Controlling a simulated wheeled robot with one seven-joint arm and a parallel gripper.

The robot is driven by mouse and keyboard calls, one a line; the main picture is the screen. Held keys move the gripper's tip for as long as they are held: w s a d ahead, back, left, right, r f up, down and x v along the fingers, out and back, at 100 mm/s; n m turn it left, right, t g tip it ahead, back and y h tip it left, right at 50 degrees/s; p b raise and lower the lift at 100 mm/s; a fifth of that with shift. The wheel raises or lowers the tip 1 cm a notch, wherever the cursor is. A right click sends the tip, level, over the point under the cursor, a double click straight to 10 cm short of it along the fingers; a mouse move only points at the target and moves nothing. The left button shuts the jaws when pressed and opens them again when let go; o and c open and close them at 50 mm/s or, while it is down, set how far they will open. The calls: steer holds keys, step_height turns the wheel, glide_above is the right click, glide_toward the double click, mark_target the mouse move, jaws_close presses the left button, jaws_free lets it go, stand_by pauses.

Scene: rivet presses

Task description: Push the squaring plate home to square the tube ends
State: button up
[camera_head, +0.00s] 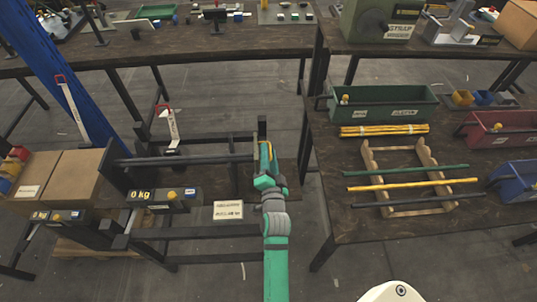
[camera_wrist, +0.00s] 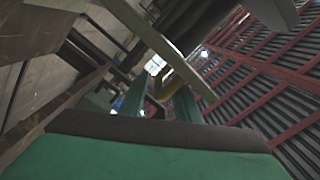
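My green arm reaches up from the bottom of the head view, and my gripper (camera_head: 266,152) is at the right end of a dark frame fixture on the low bench. A grey bar or tube (camera_head: 190,159) runs level from a dark plate (camera_head: 112,165) on the left to beside my gripper. A dark upright plate (camera_head: 262,130) stands just behind my gripper; I cannot tell which plate is the squaring plate. A yellow part shows at my gripper. Contact and finger closure are unclear.
A "0 kg" readout box (camera_head: 150,196) and a white label card (camera_head: 228,210) are at the fixture's front. Cardboard boxes (camera_head: 72,178) and a blue post stand left. A right table holds a wooden rack (camera_head: 375,160) with coloured rods and a green bin (camera_head: 385,104).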

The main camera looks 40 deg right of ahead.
steer(key=v, duration=1)
steer(key=shift+s+a, duration=0.2)
steer(key=shift+s, duration=0.1)
steer(key=shift+d+r+n+y, duration=1.3)
steer(key=shift+d+n+y, duration=0.65)
steer(key=shift+y, duration=0.95)
steer(key=shift+m+g, duration=0.25)
steer(key=shift+g, duration=0.05)
steer(key=x, duration=1)
steer(key=shift+d, duration=0.2)
jaws_close()
